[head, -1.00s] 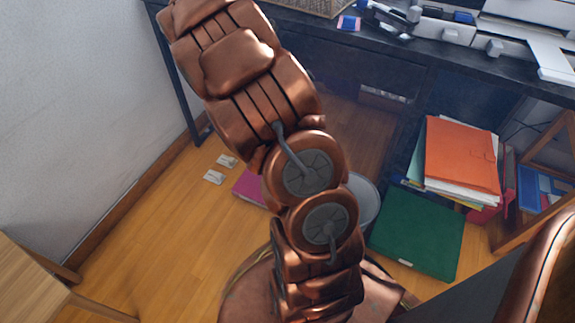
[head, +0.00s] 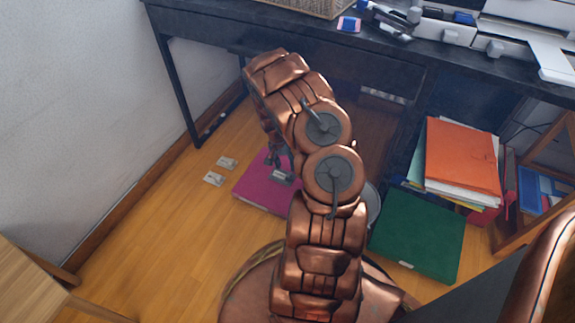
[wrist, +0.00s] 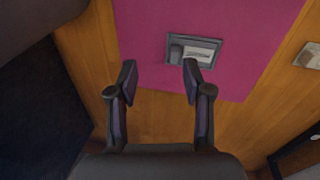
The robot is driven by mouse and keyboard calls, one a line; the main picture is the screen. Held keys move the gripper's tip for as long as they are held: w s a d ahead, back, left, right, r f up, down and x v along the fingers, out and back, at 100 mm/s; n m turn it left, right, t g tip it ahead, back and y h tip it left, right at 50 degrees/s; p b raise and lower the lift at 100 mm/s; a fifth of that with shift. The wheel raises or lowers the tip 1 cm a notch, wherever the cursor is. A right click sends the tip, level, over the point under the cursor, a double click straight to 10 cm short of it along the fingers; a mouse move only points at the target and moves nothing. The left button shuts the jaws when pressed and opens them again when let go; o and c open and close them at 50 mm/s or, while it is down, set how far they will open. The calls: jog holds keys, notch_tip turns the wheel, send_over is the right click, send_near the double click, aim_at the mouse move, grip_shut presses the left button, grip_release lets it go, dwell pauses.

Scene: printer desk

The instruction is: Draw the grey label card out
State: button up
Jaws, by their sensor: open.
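A grey label card (wrist: 197,52) sits in a darker grey frame on a magenta folder (wrist: 255,35) that lies on the floor. The card has a pale part with dark marks. In the head view, the magenta folder (head: 246,190) shows left of my arm, partly hidden by it. My gripper (wrist: 160,74) is open and empty above the folder's near edge. In the wrist view its right fingertip is just below the frame, and the card is up and right of the gap between the fingers. In the head view my gripper (head: 279,160) is small and partly hidden.
Two small pale plates (head: 214,178) lie on the wooden floor left of the folder. A green folder (head: 418,236) and a stack topped by an orange folder (head: 462,160) are to the right. The black desk (head: 300,40) stands behind.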

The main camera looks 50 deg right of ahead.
jog(key=m+t+p, duration=0.1)
jog(key=t+p, duration=0.1)
send_over(287, 177)
jog(key=shift+y, duration=0.3)
notch_tip(287, 177, down, 5)
jog(key=shift+s+f, duration=0.1)
jog(key=shift+f, duration=0.1)
jog(key=shift+d+f+b, duration=0.1)
jog(key=shift+f+b, duration=2.25)
jog(key=shift+f, duration=1.5)
jog(key=shift+c, duration=0.2)
grip_shut()
jog(key=shift+r+p, duration=0.75)
jog(key=shift+p, duration=0.05)
jog(key=shift+r+p, duration=1.55)
jog(key=shift+r, duration=0.1)
